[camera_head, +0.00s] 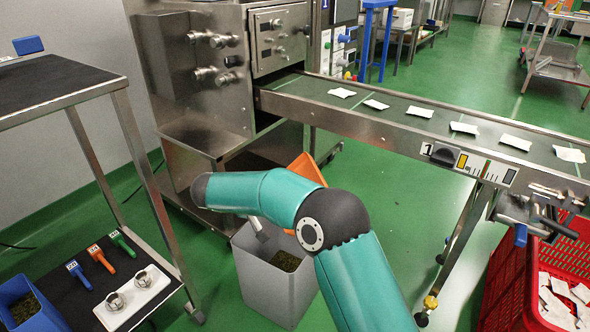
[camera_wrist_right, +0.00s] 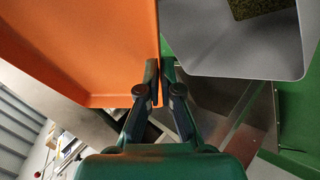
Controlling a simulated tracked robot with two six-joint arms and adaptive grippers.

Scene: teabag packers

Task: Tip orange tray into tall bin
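The orange tray (camera_head: 307,169) is tilted steeply above the tall grey bin (camera_head: 262,288), partly hidden behind my right arm in the head view. In the right wrist view the orange tray (camera_wrist_right: 80,45) fills the upper left, and its visible inner face looks bare. My right gripper (camera_wrist_right: 160,68) is shut on the tray's rim. The bin's wall (camera_wrist_right: 235,55) is at upper right in that view, close to the tray's edge. Dark green tea (camera_head: 285,261) lies inside the bin. My left gripper is not in view.
A steel machine (camera_head: 195,70) and a conveyor (camera_head: 400,125) carrying several white packets stand behind the bin. A dark-topped rack (camera_head: 60,85) with scoops and a blue container (camera_head: 25,305) is at left. A red crate (camera_head: 515,290) stands at right.

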